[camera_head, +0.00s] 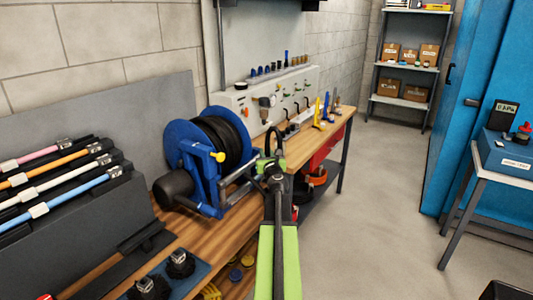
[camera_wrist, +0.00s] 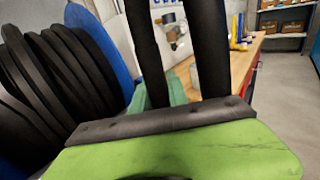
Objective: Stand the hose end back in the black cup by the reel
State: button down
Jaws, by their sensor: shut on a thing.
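The hose reel (camera_head: 222,145) has blue side plates and black hose wound on it, and stands on the wooden bench. Its black coils (camera_wrist: 55,85) fill the left of the wrist view. My gripper (camera_head: 272,158) is just right of the reel, above the bench, and is shut on what seems to be the black hose end (camera_head: 273,132), seen as a small dark loop. In the wrist view, two dark upright bars (camera_wrist: 190,50) rise in front of the green gripper body; I cannot tell which are fingers and which is hose. I cannot make out the black cup.
The bench (camera_head: 318,140) runs back to the right with a grey panel (camera_head: 295,88) and yellow and blue tools on it.

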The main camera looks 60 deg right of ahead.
jog(key=f+b, duration=0.5)
jog(key=f, duration=0.1)
jog(key=shift+s+d+b, duration=0.2)
jog(key=shift+s+b, duration=0.15)
jog(key=shift+b, duration=0.05)
jog(key=shift+r, duration=0.1)
jog(key=shift+s+a, duration=0.1)
dwell(0.5)
notch_tip(320, 180, down, 6)
jog(key=b, duration=0.5)
jog(key=shift+r, duration=0.2)
dwell(0.4)
